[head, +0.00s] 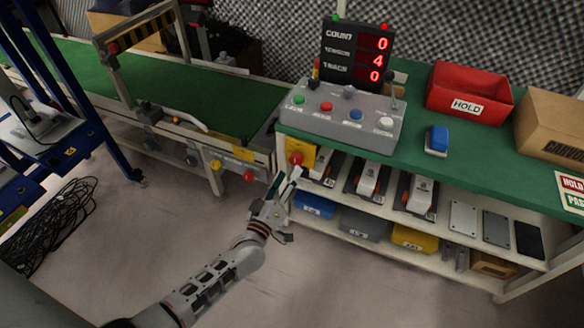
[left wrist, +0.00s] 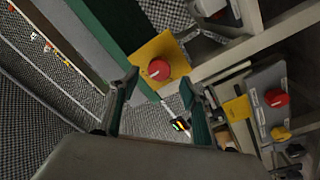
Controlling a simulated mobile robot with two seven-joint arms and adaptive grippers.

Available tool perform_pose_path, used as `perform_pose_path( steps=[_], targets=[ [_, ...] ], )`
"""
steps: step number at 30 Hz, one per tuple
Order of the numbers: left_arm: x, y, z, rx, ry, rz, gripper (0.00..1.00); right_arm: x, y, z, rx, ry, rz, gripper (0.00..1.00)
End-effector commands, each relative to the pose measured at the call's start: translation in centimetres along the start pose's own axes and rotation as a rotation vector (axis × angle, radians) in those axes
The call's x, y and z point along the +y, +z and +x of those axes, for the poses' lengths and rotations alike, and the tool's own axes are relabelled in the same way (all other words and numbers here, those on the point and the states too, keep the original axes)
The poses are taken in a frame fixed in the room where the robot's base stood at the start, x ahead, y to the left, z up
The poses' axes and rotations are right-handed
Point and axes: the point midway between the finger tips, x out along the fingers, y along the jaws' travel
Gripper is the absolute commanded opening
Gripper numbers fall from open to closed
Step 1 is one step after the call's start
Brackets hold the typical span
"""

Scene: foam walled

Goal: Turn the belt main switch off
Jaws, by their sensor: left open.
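A red round knob (head: 296,158) sits on a yellow plate (head: 308,153) at the left end of the workbench, below the green top; it looks like the main switch. The knob (left wrist: 158,69) and plate (left wrist: 150,48) also show in the left wrist view, just beyond the fingertips. I cannot read the knob's position. My left gripper (head: 286,182) is open and empty, just below and in front of the knob. In the left wrist view its two fingers (left wrist: 160,90) stand apart, with the knob between their tips in the picture. My right gripper is out of view.
The conveyor (head: 190,90) carries another red knob (head: 249,176) and a yellow knob (head: 215,164) on its side. A grey button box (head: 342,115) stands on the bench top. Shelves with tools and bins lie right of my gripper. Cables (head: 50,225) lie on the floor at left.

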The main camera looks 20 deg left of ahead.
Motion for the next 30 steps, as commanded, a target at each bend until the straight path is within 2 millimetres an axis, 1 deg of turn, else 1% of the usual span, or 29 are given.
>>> perform_pose_path(
  steps=[1,3,7,24,26,28,29,30],
  targets=[
    [0.0,0.0,-0.8,0.0,0.0,0.0,0.47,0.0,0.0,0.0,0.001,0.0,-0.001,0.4],
    [0.0,0.0,-1.5,0.0,0.0,0.0,0.47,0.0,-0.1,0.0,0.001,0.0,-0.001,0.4],
    [0.0,0.0,-2.3,0.0,0.001,0.001,0.47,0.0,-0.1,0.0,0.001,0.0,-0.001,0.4],
    [0.2,-0.2,-2.3,0.003,0.003,0.0,0.47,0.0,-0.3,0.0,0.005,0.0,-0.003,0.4],
    [0.9,-0.9,-1.8,0.011,0.012,0.001,0.47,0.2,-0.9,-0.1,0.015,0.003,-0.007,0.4],
    [2.6,-2.8,-0.7,0.033,0.033,0.002,0.47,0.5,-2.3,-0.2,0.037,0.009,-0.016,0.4],
    [3.7,-3.9,-0.1,0.045,0.045,0.002,0.47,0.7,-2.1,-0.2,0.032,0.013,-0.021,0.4],
    [5.3,-5.6,0.8,0.065,0.064,0.003,0.47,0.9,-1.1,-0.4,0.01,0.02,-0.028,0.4]
  ],
)
